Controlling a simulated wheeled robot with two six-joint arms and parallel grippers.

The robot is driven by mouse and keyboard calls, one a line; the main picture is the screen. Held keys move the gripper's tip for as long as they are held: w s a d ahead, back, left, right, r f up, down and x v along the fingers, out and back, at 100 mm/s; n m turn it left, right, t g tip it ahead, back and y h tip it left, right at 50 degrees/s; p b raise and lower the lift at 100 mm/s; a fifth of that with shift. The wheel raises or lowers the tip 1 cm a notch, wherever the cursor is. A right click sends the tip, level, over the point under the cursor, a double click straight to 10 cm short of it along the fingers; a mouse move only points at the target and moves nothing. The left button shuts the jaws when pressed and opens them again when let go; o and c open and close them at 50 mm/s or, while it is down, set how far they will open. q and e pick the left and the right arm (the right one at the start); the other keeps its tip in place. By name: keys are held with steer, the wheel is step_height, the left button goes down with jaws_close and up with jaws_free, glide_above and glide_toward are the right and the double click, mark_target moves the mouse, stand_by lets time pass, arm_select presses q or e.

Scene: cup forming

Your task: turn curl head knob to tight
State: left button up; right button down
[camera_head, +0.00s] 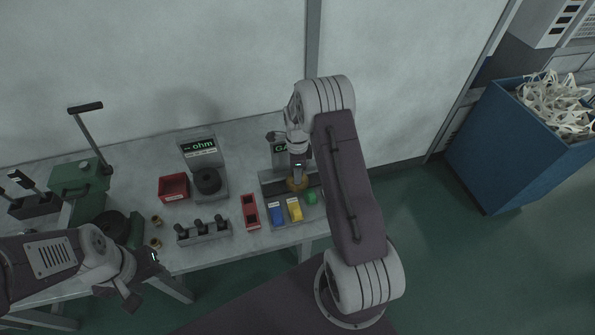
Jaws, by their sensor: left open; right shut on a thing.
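My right gripper (298,172) points down at the grey station at the table's right end. It is shut on a brass-coloured round piece (297,185), which it partly hides. I cannot tell whether this piece is the curl head knob, and no tight mark is readable. A display (279,147) stands behind, mostly covered by my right arm. My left gripper (146,279) is open and empty, at the table's front edge on the left.
Blue (277,214) and yellow (294,209) blocks and a green button (311,197) lie just in front of the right gripper. A red bin (173,187), an ohm meter (199,151), a black-peg rack (203,232) and a green lever press (80,178) stand further left. A blue crate (500,150) stands right.

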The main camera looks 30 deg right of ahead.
steer(key=m, duration=0.6)
steer(key=shift+w+r, duration=0.15)
steer(key=shift+m, duration=0.3)
stand_by(0.4)
steer(key=c, duration=0.9)
jaws_free()
steer(key=shift+c, duration=0.2)
step_height(320, 180, up, 9)
steer(key=shift+b, duration=0.3)
